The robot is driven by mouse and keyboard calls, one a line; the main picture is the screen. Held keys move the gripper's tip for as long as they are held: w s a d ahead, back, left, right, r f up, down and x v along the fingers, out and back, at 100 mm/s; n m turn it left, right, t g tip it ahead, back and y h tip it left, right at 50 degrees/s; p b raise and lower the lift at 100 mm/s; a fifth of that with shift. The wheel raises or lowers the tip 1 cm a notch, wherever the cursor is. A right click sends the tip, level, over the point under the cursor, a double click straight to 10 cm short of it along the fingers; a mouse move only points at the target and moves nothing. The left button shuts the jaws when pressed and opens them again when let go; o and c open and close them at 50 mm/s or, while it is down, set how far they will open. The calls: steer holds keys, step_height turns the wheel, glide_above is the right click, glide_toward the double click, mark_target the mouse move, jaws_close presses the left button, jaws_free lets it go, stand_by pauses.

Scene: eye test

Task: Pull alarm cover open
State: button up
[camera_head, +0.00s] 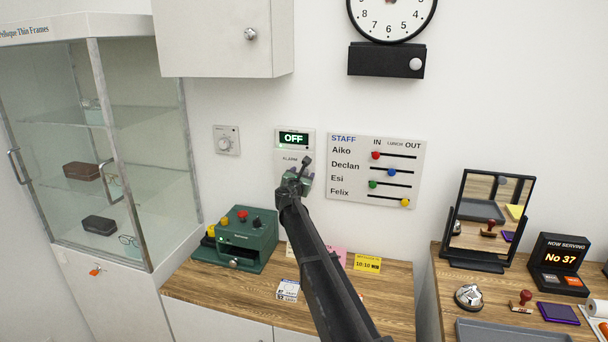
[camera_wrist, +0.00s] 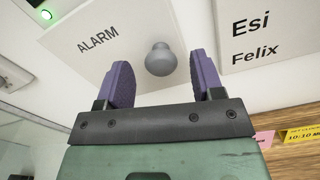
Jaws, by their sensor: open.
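The alarm box (camera_head: 294,139) hangs on the white wall, with a green lit OFF display and the word ALARM below it. Its white cover (camera_wrist: 112,60) fills the upper left of the wrist view and looks closed. A round grey knob (camera_wrist: 160,58) sticks out from the cover. My gripper (camera_head: 304,167) is in front of the lower part of the box and hides the knob in the head view. In the wrist view my gripper (camera_wrist: 161,74) is open, with purple fingers on both sides of the knob and visible gaps; how deep the knob sits between them is unclear.
The staff board (camera_head: 375,170) with coloured sliders is close on the right. A dial plate (camera_head: 226,140) is on the left. Below, a green machine (camera_head: 238,240) stands on the wooden counter (camera_head: 205,287). A white cabinet (camera_head: 215,40) hangs at the upper left.

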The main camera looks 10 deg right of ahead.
steer(key=shift+x, duration=1.15)
jaws_close()
steer(key=shift+s+a, duration=0.1)
